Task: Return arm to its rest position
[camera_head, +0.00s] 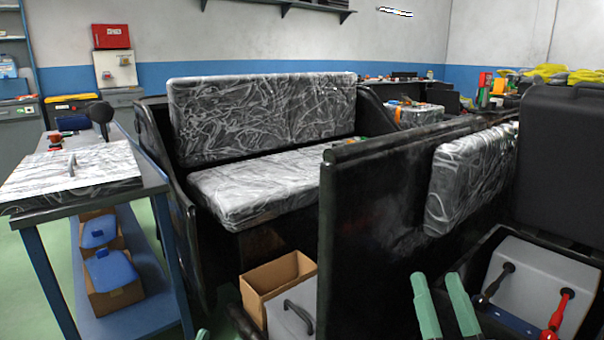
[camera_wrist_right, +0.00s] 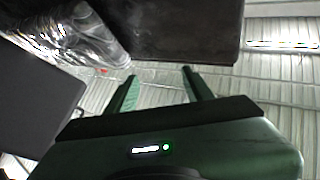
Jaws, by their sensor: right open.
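My right gripper (camera_head: 443,300) shows at the bottom right of the head view, its two green fingers apart and pointing up, with nothing between them. It is in front of the black panel of the rickshaw (camera_head: 365,230). In the right wrist view the gripper (camera_wrist_right: 160,82) is also open and empty, with a dark panel (camera_wrist_right: 185,30) beyond the fingertips.
A plastic-wrapped seat (camera_head: 260,180) is at the centre. An open black case (camera_head: 565,170) with red and black clamps (camera_head: 558,310) is at the right. A cardboard box (camera_head: 275,280) sits low in front. A blue-framed workbench (camera_head: 160,185) stands left.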

